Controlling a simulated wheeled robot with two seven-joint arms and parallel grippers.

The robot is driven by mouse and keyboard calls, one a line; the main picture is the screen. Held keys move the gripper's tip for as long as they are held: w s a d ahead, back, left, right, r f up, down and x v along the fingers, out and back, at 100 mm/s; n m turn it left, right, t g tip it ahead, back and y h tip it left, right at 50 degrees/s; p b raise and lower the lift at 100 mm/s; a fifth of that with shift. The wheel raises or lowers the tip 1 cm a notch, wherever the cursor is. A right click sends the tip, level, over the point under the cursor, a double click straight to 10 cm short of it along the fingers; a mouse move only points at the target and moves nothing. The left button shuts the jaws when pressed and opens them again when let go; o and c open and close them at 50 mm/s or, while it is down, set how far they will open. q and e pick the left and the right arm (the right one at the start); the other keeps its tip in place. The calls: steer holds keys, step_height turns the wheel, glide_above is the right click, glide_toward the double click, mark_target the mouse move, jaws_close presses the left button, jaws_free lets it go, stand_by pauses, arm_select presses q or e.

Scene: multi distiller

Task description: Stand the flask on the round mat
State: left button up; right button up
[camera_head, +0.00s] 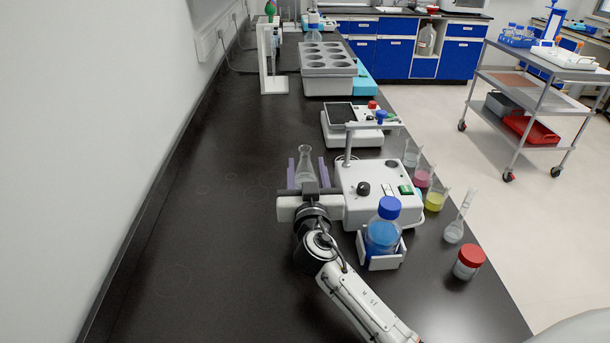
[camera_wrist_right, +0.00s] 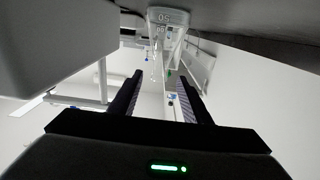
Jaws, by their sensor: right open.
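A clear conical flask (camera_head: 305,165) stands upright on the dark bench, just left of a white stirrer-like device. My right gripper (camera_head: 306,161) is open, its two purple-padded fingers on either side of the flask. The gripper body hides the flask's lower front. In the right wrist view, which is turned over, the flask (camera_wrist_right: 164,42) shows its 50 marking, with its neck in line with the gap between the open fingers; I cannot tell whether they touch it. I cannot make out a round mat. My left gripper is not in view.
The white device (camera_head: 368,190) sits close right of the flask. A blue-capped bottle (camera_head: 383,232), beakers, a long-necked flask (camera_head: 459,218) and a red-lidded jar (camera_head: 468,262) stand nearby. A grey block with round holes (camera_head: 326,80) is farther back. The bench's left side is clear.

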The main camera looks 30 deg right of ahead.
mark_target(305, 156)
steer(key=x, duration=0.6)
steer(key=shift+w+d, duration=0.15)
steer(key=shift+w, duration=0.05)
jaws_close()
